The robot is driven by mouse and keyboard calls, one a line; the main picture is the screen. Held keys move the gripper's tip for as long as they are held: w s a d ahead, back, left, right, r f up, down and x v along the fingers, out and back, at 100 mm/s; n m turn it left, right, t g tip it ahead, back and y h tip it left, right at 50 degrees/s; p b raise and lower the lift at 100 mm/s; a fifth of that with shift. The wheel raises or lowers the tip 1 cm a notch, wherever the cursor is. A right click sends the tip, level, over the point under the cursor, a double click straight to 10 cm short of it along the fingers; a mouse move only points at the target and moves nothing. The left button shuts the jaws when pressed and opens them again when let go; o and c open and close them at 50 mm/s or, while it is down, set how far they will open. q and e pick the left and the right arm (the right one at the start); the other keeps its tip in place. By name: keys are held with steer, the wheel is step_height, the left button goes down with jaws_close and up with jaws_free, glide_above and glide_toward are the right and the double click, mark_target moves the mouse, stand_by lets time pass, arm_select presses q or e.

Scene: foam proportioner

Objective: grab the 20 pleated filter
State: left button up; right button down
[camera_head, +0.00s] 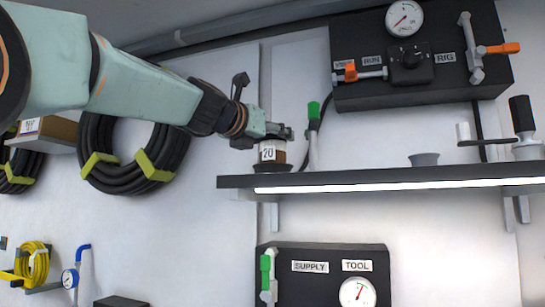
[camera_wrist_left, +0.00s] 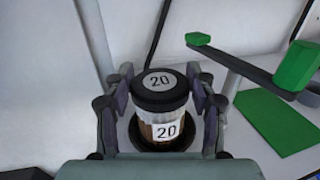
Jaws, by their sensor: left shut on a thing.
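The 20 pleated filter (camera_head: 272,151) is a short cylinder with a dark cap, a brown body and a white label reading 20. It stands upright at the left end of the dark shelf (camera_head: 390,180), in a dark round holder (camera_head: 272,168). In the left wrist view the filter (camera_wrist_left: 162,110) shows "20" on its cap and side. My left gripper (camera_head: 275,135) reaches in from the left, and its fingers are shut on the filter from both sides in the left wrist view (camera_wrist_left: 165,92). My right gripper is not in view.
A green-handled pipe (camera_head: 313,140) stands just right of the filter. A grey cup (camera_head: 424,159) and a black-handled tool (camera_head: 522,125) are farther right on the shelf. A dark panel with a gauge (camera_head: 405,18) hangs above. Coiled black hoses (camera_head: 130,150) hang at left.

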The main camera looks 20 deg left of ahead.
arm_select(q)
steer(key=shift+f, duration=0.1)
steer(key=c, duration=0.3)
steer(key=shift+c, duration=0.3)
step_height(320, 180, up, 9)
steer(key=p, duration=0.6)
steer(key=shift+d+p, duration=0.1)
steer(key=shift+p, duration=0.3)
steer(key=shift+r+p, duration=0.3)
steer(key=shift+r, duration=0.25)
